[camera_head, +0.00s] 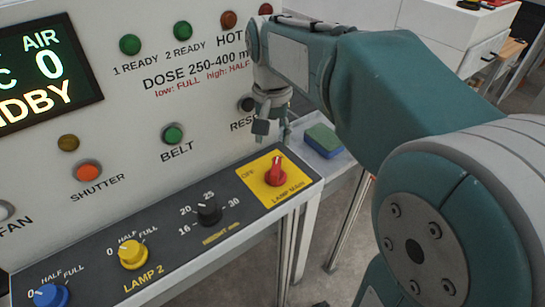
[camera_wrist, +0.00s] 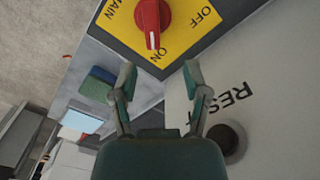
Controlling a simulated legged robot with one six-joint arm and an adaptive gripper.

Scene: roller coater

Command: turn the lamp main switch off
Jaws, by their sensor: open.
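The lamp main switch (camera_head: 275,172) is a red rotary knob on a yellow plate (camera_head: 255,178) at the right end of the sloped console. In the wrist view the red knob (camera_wrist: 151,20) is at the top, and its narrow end points toward the word ON. OFF is printed on the same plate, to the right there. My gripper (camera_head: 270,128) hangs above and behind the switch, near the upright panel. In the wrist view my gripper (camera_wrist: 160,74) is open and empty, its fingertips apart from the knob, just short of the plate's ON edge.
The RESET button (camera_wrist: 227,138) is close to the right finger in the wrist view. The BELT button (camera_head: 173,134) and height knob (camera_head: 208,211) lie left of the gripper. A green-blue sponge-like block (camera_head: 323,140) sits on a ledge to the right. Space above the switch is clear.

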